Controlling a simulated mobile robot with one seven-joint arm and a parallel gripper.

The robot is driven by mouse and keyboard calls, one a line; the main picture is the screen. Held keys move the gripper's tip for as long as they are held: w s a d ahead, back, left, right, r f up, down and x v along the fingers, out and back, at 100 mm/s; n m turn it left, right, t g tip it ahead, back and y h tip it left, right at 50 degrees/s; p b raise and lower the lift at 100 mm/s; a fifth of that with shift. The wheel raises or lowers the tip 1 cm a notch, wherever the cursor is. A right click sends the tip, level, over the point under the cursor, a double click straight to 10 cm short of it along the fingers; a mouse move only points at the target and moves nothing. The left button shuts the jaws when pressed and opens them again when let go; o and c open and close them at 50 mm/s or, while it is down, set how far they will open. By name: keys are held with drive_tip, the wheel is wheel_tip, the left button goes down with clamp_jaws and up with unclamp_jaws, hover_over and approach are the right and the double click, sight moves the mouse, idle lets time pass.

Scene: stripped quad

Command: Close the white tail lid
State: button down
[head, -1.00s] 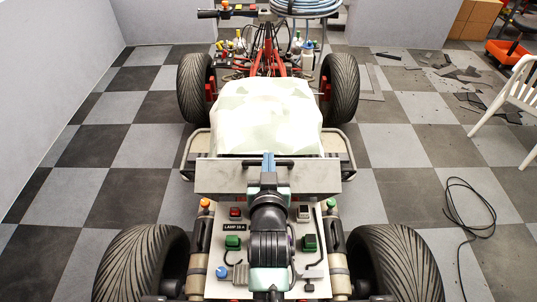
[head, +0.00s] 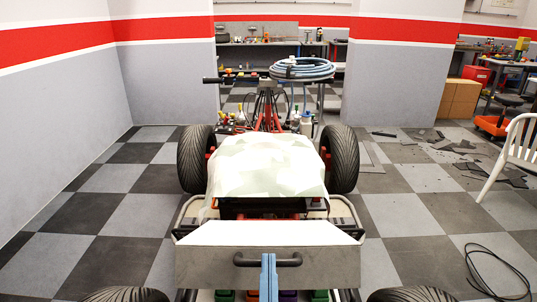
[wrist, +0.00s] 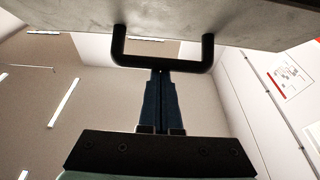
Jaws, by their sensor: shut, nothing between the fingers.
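The white tail lid (head: 270,234) is a wide panel across the rear of the quad, with a pale upper face and a grey face (head: 205,264) toward me. It does not lie flat over the dark opening (head: 235,208) behind it. A black bar handle (head: 247,263) sits on the grey face. The handle also shows in the wrist view (wrist: 133,58), under the lid's mottled face (wrist: 75,18). My gripper (head: 268,259) is shut and empty, its blue fingertips (wrist: 161,74) at the middle of the handle bar. I cannot tell whether they touch it.
Pale faceted bodywork (head: 265,165) covers the quad ahead of the lid. Rear tyres (head: 125,295) flank me at the bottom. A white chair (head: 515,150) and a black cable (head: 490,270) are at right. Open checkered floor lies at left.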

drive_tip(key=s+f+t+b, duration=0.3)
drive_tip(key=s+f+b, duration=0.3)
drive_tip(key=f+b, duration=0.5)
drive_tip(key=b, duration=0.3)
drive_tip(key=shift+s+t, duration=0.3)
drive_tip(key=shift+s, duration=0.05)
